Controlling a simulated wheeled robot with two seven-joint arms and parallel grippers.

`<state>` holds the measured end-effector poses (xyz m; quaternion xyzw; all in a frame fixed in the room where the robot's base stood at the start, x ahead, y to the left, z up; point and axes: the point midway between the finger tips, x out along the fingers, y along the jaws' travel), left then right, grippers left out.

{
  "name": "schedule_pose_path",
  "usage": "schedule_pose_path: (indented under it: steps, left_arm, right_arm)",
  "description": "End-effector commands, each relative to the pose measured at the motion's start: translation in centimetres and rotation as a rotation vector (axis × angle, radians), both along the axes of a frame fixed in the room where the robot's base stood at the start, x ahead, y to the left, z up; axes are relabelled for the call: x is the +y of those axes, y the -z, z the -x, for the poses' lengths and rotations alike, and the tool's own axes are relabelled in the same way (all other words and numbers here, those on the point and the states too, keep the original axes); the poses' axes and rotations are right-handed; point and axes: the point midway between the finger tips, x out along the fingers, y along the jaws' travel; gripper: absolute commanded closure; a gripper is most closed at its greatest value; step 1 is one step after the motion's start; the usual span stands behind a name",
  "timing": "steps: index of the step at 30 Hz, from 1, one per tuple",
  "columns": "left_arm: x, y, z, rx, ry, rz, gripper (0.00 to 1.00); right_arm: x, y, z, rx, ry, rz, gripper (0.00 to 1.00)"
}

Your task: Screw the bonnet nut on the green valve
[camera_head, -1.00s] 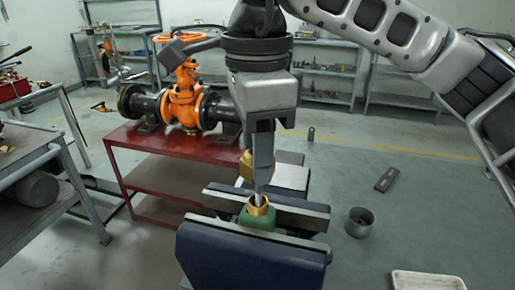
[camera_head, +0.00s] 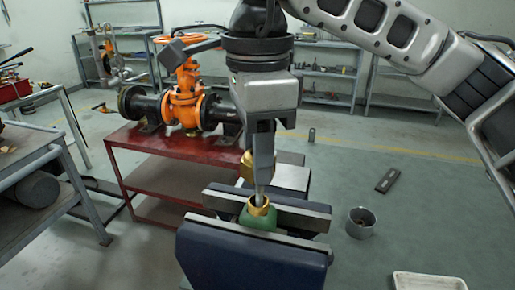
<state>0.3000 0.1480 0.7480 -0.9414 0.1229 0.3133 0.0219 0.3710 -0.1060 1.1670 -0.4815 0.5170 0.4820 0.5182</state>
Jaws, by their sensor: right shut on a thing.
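The green valve (camera_head: 258,221) is clamped between the jaws of a blue vise in the lower middle. A brass ring (camera_head: 259,206) shows at its top, around a thin grey stem. My right gripper (camera_head: 259,172) points down from above and is shut on a brass nut (camera_head: 246,167). The nut is partly hidden behind the gripper finger and sits above the valve, apart from the brass ring as far as I can see. My left gripper is not in view.
The vise (camera_head: 250,262) stands on a green bench (camera_head: 410,200). A round metal cup (camera_head: 360,222), a dark flat bar (camera_head: 388,180) and a white tray (camera_head: 428,282) lie to the right. An orange gate valve (camera_head: 184,100) stands on a red table (camera_head: 170,143) behind.

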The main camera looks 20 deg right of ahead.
Motion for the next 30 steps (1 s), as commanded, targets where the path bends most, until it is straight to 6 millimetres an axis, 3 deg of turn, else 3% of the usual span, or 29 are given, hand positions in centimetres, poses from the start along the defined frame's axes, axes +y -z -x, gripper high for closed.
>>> schedule_pose_path:
  steps: [30]
  left_arm:
    - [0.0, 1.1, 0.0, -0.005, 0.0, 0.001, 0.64]
  right_arm:
    - [0.0, 1.7, 0.0, 0.0, -0.001, 0.0, 0.9]
